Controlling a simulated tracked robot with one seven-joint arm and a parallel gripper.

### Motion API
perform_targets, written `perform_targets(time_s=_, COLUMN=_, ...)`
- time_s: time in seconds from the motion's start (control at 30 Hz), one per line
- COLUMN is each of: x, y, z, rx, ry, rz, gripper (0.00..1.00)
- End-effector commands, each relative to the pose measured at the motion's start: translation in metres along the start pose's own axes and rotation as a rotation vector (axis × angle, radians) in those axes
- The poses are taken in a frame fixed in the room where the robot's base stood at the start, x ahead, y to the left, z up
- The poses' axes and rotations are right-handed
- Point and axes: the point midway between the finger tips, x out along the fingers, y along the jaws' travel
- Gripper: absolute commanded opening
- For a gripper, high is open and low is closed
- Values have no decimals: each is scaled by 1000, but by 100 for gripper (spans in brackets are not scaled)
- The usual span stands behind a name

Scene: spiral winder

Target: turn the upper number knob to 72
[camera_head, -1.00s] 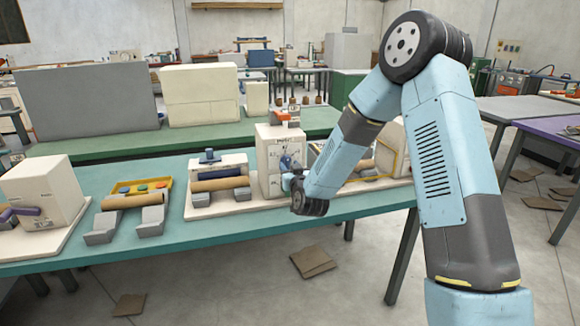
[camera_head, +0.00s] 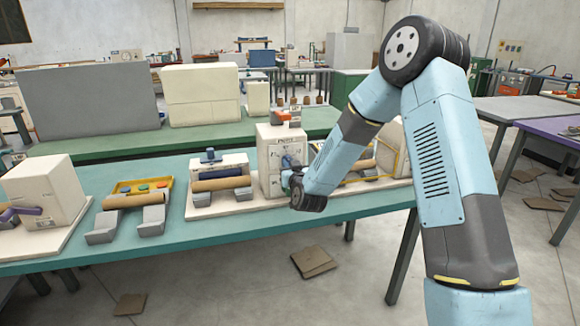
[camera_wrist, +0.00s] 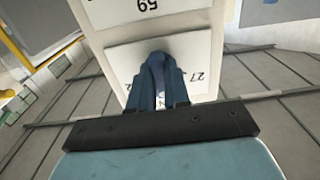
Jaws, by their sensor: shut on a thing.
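A cream box-shaped machine housing (camera_head: 269,150) stands upright on the teal table, with a white labelled panel on its front. My gripper (camera_head: 289,164) is at this front face, below the top label. In the wrist view my gripper (camera_wrist: 160,75) has its blue fingers shut on a dark blue knob (camera_wrist: 157,58) at the white dial plate (camera_wrist: 122,62). The number 27 or 72 shows beside the knob, seen from an odd angle, and 59 or 69 shows on another part of the housing. The fingers hide most of the knob, so its pointer setting cannot be read.
To the left on the teal table (camera_head: 130,230) are a brown roll on grey cradles (camera_head: 129,201), a yellow tray (camera_head: 140,186) and another cream box with a purple lever (camera_head: 22,212). A yellow-framed unit (camera_head: 392,150) stands close behind my forearm.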

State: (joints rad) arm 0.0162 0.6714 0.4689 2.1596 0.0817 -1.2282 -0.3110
Motion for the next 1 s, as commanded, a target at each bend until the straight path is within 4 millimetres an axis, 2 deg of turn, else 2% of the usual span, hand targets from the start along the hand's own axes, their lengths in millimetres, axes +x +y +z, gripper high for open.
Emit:
perform_targets(time_s=0.37, x=2, y=1, z=-1, rx=116, ry=3, rz=7, gripper=0)
perform_targets(time_s=1.0, x=3, y=1, z=-1, rx=691, ry=7, rz=7, gripper=0)
